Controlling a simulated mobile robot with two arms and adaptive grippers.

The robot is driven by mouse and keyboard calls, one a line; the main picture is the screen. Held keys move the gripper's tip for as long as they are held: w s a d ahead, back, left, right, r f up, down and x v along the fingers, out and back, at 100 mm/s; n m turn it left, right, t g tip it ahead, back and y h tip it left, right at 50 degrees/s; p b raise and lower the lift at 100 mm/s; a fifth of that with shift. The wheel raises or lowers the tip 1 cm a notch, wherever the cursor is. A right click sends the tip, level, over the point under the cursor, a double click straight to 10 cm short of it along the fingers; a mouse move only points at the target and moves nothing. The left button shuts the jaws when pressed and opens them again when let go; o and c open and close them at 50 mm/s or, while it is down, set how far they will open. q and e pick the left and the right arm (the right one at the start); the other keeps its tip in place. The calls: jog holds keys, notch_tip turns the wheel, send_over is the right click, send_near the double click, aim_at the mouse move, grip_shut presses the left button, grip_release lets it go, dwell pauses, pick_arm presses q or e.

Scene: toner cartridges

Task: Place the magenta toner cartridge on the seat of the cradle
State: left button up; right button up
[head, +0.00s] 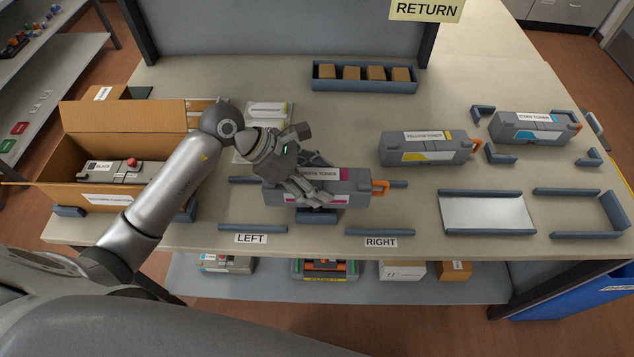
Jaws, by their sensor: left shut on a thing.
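The magenta toner cartridge (345,188) is a grey box with magenta marks and an orange handle at its right end. It is in the middle of the table. My left gripper (312,194) is shut on it from above and hides part of its label and left half. Blue-grey rails lie around the cartridge, with a front left rail (253,228) and a front right rail (380,232) beside the LEFT and RIGHT labels. I cannot tell which fixture is the cradle, or whether the cartridge touches anything below. My right gripper is not in view.
The yellow toner cartridge (428,150) and cyan toner cartridge (533,130) stand at the right. A silvery plate between rails (486,214) is at front right. An open cardboard box (70,185) holds a black cartridge at left. A blue tray (364,87) of small boxes is behind.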

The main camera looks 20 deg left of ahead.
pick_arm(q)
jog(key=shift+f, duration=0.85)
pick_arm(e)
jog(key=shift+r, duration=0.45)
pick_arm(q)
jog(key=shift+f, duration=0.15)
jog(key=o, duration=1.1)
jog(key=shift+f, duration=0.15)
jog(key=shift+c, duration=0.2)
jog(key=o, duration=0.4)
jog(key=shift+s, duration=0.1)
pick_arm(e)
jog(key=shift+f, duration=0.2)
pick_arm(q)
jog(key=shift+o, duration=0.2)
